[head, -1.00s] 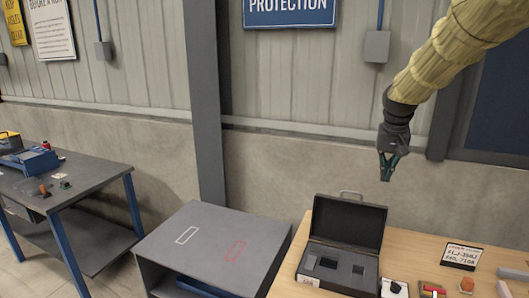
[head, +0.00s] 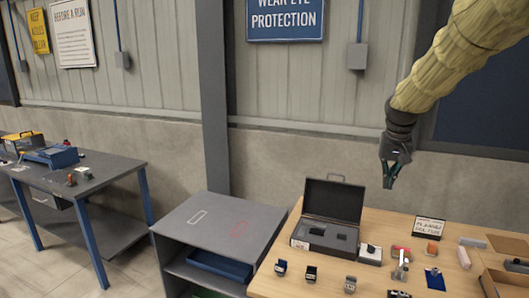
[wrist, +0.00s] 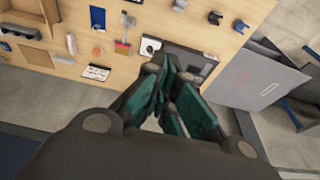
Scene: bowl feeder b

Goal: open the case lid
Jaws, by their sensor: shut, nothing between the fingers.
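The dark case (head: 325,234) stands on the wooden table. Its lid (head: 333,200) is up, roughly upright, at the back of the case, and the foam inside with dark cut-outs shows. My gripper (head: 388,187) hangs in the air to the right of the lid, apart from it, fingers pointing down. The gripper is shut and empty. In the wrist view my gripper's green fingers (wrist: 172,95) cover part of the case (wrist: 193,62).
Several small parts and tools lie on the wooden table (head: 385,220), with a label card (head: 430,228) at the back. A grey cabinet (head: 213,232) with two outlined marks stands left of it. A workbench (head: 75,185) is at the far left.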

